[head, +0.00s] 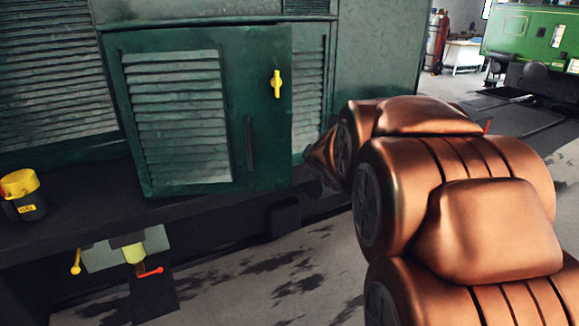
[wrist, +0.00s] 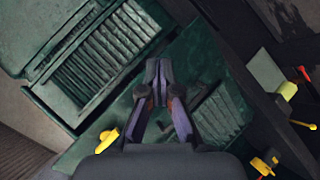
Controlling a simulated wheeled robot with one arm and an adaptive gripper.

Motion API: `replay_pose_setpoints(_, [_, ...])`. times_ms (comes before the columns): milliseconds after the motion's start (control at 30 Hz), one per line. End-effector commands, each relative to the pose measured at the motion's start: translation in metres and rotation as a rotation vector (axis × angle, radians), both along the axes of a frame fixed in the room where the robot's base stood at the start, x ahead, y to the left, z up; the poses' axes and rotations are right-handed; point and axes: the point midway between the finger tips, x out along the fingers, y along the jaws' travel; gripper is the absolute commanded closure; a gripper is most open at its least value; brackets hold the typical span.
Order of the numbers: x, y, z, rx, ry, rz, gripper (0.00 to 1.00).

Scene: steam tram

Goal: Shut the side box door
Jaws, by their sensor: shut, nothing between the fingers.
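The side box door (head: 265,120) is a dark green louvred panel with a yellow latch (head: 276,84) at its upper right and a dark upright handle (head: 249,143). Its right edge stands out in front of the louvred side panel (head: 309,75), so it looks ajar. The wrist view shows the door tilted, with its louvres (wrist: 215,112) and the yellow latch (wrist: 108,138). My gripper (wrist: 157,68) is shut and empty, its tips near the door's free edge. I cannot tell whether they touch it. In the head view my copper arm mostly hides the gripper, right of the door.
A dark ledge (head: 75,222) runs below the door, with a yellow and black container (head: 22,194) on its left. A yellow-green valve with a red lever (head: 149,272) hangs beneath. Open stained floor (head: 250,285) lies in front. A green vehicle (head: 530,35) stands far right.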

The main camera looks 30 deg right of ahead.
Motion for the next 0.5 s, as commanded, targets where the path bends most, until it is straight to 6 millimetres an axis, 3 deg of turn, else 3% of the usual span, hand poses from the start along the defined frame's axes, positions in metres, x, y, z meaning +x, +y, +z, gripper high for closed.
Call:
replay_pose_setpoints(33, [0.011, -0.015, -0.005, -0.053, -0.033, 0.038, 1.0])
replay_pose_setpoints(200, [0.045, -0.042, 0.009, -0.241, -0.143, 0.215, 1.0])
replay_pose_setpoints(333, [0.06, -0.051, 0.008, -0.367, -0.213, 0.365, 1.0])
replay_pose_setpoints(500, [0.065, -0.054, -0.003, -0.505, -0.3, 0.57, 1.0])
